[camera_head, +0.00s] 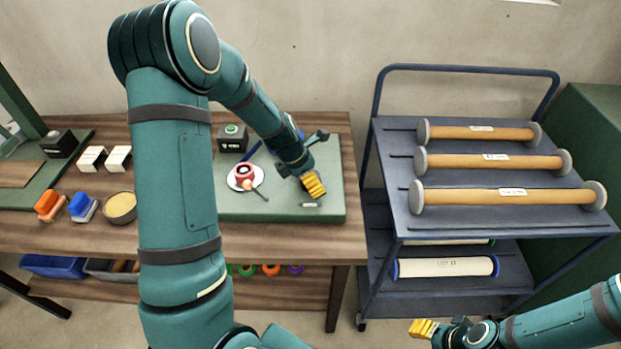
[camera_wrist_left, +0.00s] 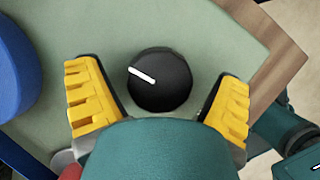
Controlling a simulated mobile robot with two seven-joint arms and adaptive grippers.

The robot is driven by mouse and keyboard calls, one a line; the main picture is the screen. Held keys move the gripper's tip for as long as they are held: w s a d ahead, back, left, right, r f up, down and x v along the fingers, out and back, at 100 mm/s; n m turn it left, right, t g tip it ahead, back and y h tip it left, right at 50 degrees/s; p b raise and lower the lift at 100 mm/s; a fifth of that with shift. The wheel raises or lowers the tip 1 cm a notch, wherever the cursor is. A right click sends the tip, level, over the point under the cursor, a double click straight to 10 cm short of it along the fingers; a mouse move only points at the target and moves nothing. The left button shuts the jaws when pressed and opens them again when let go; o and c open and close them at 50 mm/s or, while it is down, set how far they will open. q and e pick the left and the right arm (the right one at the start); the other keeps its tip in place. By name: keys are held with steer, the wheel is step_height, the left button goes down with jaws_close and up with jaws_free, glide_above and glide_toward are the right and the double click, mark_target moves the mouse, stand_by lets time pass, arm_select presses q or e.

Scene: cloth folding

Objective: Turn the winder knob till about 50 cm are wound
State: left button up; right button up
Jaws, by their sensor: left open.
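The winder knob (camera_wrist_left: 160,79) is a round black knob with a white pointer line, on a pale green board in the left wrist view. The line points to the upper left. My left gripper (camera_wrist_left: 158,88) is open, with one yellow finger on each side of the knob and gaps visible between. In the head view my left gripper (camera_head: 313,185) is over the right part of the green board (camera_head: 332,212) and hides the knob. A blue rounded part (camera_wrist_left: 14,68) shows at the left edge of the wrist view. My right gripper (camera_head: 424,328) is low at the right, away from the bench; its finger gap is unclear.
A red piece on a white disc (camera_head: 244,178) lies left of my left gripper, near a black box with a green button (camera_head: 232,138). A bowl (camera_head: 120,207) and blocks stand further left. A blue cart (camera_head: 391,178) with several rolls stands right of the bench.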

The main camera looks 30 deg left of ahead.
arm_select(q)
steer(key=c, duration=1.2)
steer(key=shift+c, duration=0.2)
